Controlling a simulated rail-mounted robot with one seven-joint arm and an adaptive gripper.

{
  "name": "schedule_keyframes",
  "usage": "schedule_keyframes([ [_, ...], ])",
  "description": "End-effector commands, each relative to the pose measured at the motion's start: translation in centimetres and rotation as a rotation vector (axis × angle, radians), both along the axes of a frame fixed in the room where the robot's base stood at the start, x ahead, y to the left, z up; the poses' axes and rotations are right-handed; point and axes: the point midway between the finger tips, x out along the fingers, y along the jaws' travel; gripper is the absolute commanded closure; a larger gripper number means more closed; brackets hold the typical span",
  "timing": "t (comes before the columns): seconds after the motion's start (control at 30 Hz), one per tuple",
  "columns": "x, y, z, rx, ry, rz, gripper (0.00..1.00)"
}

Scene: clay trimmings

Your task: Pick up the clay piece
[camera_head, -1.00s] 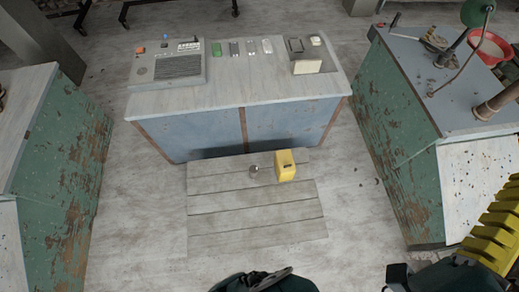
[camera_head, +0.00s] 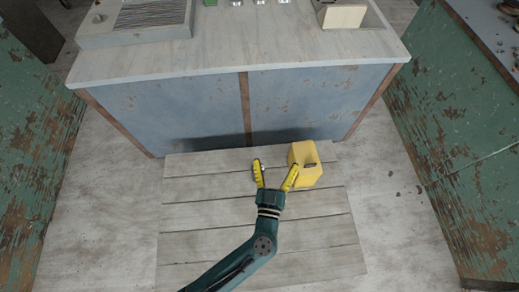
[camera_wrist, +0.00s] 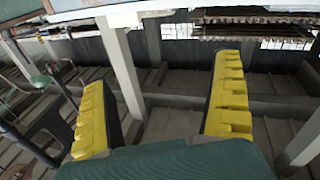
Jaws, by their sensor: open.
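My gripper (camera_head: 276,166) has yellow fingers and is open, over the slatted wooden platform in front of the blue cabinet. In the head view a small greyish lump, perhaps the clay piece (camera_head: 262,168), shows only partly beside the left fingertip. I cannot tell whether the finger touches it. The right finger overlaps the near left side of a yellow container (camera_head: 307,163) in the picture; contact is unclear. In the wrist view both fingers stand wide apart with nothing between them near at hand, and no clay shows there.
The slatted platform (camera_head: 250,233) is otherwise bare. The blue cabinet (camera_head: 190,112) with a pale worktop (camera_head: 245,52) stands right behind it. Worn green cabinets stand at the left (camera_head: 30,150) and right (camera_head: 450,110).

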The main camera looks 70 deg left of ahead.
Motion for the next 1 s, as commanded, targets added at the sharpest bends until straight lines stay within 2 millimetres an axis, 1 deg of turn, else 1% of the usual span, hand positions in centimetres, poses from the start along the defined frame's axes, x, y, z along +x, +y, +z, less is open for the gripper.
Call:
schedule_keyframes([
  [0.03,-2.2,0.3,-7.6,0.015,0.029,0.000,0.05],
  [0.07,-3.3,0.4,-10.2,0.024,0.041,-0.007,0.05],
  [0.1,-4.9,0.4,-13.6,0.034,0.058,-0.017,0.05],
  [0.17,-6.9,0.3,-18.1,0.041,0.082,-0.041,0.05],
  [0.2,-8.2,0.1,-20.6,0.043,0.097,-0.058,0.05],
  [0.3,-10.6,-0.6,-25.5,0.036,0.128,-0.100,0.05],
  [0.33,-11.1,-0.8,-26.4,0.033,0.135,-0.111,0.05],
  [0.4,-12.0,-1.1,-27.8,0.026,0.148,-0.128,0.05],
  [0.43,-12.2,-1.2,-28.2,0.023,0.149,-0.134,0.05],
  [0.53,-11.8,-0.6,-28.3,0.021,0.148,-0.138,0.05],
  [0.9,-6.5,6.0,-28.1,0.022,0.149,-0.138,0.05],
  [1.0,-5.7,7.1,-28.1,0.021,0.149,-0.139,0.05],
])
